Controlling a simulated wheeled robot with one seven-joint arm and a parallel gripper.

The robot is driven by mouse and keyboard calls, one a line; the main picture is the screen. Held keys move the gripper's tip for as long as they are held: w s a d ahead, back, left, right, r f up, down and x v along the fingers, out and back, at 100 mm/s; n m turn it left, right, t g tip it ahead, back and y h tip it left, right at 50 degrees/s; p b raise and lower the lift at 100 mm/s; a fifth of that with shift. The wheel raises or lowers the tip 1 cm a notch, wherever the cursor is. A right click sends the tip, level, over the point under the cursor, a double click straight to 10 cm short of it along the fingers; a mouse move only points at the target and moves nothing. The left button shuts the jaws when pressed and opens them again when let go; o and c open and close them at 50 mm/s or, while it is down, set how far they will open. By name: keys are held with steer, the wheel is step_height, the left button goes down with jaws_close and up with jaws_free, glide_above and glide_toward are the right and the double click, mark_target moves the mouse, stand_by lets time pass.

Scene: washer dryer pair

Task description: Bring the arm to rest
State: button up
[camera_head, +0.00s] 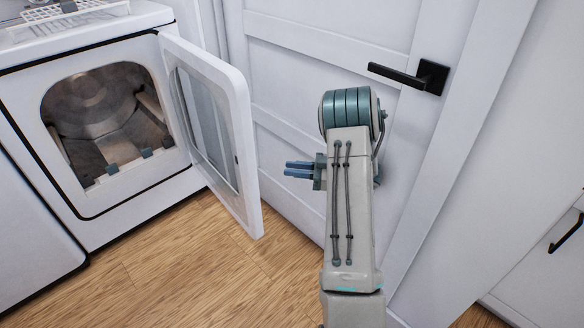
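My arm stands raised and bent in the middle of the head view, in front of a white panelled door. My gripper (299,169) points left from behind the arm's upper part. Its two blue-grey fingers look slightly apart, with nothing seen between them. The gripper is to the right of the open appliance door (236,130) and does not appear to touch it. The arm partly hides the gripper's base.
A white front-loading machine (175,198) stands at left, its round-cornered drum opening (95,95) exposed. A white wire rack (65,12) lies on top. The panelled door (300,75) has a black handle (412,77). A cabinet with a black pull (567,232) is at right. Wood floor (190,265) is clear in front.

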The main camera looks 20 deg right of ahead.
steer(key=w+r+m+t+h+p, duration=0.2)
steer(key=w+r+h+p, duration=0.15)
steer(key=r, duration=0.45)
steer(key=w+r+m+t+h+p, duration=0.1)
steer(key=w+r+h+p, duration=0.1)
steer(key=r+h+p, duration=0.45)
steer(key=w+r+m+t+h+p, duration=0.2)
steer(key=r, duration=0.7)
steer(key=s+r+m+g+h+p, duration=0.2)
steer(key=s+r+m+h+p, duration=0.35)
steer(key=r, duration=0.55)
steer(key=s+a+r+g+p, duration=0.2)
steer(key=s+a+g+p, duration=0.1)
steer(key=s, duration=0.6)
steer(key=s+a+r+m+g+y+p, duration=0.1)
steer(key=s+a+r+g+p, duration=0.2)
steer(key=s+a+p, duration=0.3)
steer(key=s+a+r+g+y+p, duration=0.1)
steer(key=s+a+r+g+p, duration=0.2)
steer(key=s, duration=1)
steer(key=shift+s+a+p, duration=0.2)
steer(key=shift+a+p, duration=0.45)
